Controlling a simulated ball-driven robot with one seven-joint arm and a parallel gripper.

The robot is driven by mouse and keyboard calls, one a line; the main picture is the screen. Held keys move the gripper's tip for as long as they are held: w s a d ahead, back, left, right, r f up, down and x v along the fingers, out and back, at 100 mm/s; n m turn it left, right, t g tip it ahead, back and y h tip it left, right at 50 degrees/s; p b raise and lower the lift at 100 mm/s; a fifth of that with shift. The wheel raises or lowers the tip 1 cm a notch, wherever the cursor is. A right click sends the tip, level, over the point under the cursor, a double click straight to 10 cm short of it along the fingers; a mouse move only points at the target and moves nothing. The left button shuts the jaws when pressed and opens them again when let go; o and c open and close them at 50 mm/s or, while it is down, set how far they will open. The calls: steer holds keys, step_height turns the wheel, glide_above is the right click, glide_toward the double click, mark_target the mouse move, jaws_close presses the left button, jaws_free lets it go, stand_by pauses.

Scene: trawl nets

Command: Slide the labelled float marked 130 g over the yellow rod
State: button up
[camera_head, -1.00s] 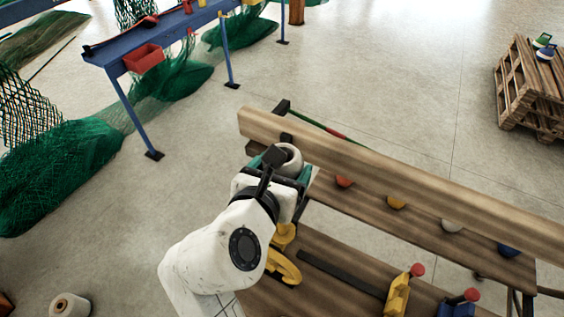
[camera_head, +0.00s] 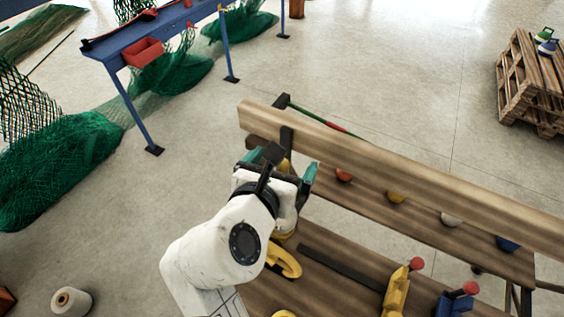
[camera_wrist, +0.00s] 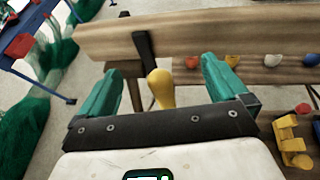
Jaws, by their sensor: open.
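My gripper (camera_head: 281,168) has its two teal fingers apart, with no float between them. The yellow rod (camera_wrist: 161,90) shows its rounded end between the open fingers in the wrist view. In the head view a small yellow part of the rod (camera_head: 285,164) shows behind my wrist. Its lower part is hidden by my gripper. I cannot make out the float marked 130 g or any label in the current views; whether it is around the rod, hidden by my gripper, I cannot tell.
A wooden beam (camera_head: 400,170) with a dark bracket (camera_wrist: 146,52) runs just beyond my fingers. Red, yellow, white and blue knobs (camera_head: 507,244) line the lower plank. A yellow handle (camera_head: 283,261) lies close below my wrist. Open floor lies beyond.

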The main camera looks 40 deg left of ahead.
steer(key=v, duration=1)
steer(key=shift+s+d+b, duration=0.2)
steer(key=shift+s+b, duration=0.15)
steer(key=shift+b, duration=0.1)
stand_by(0.4)
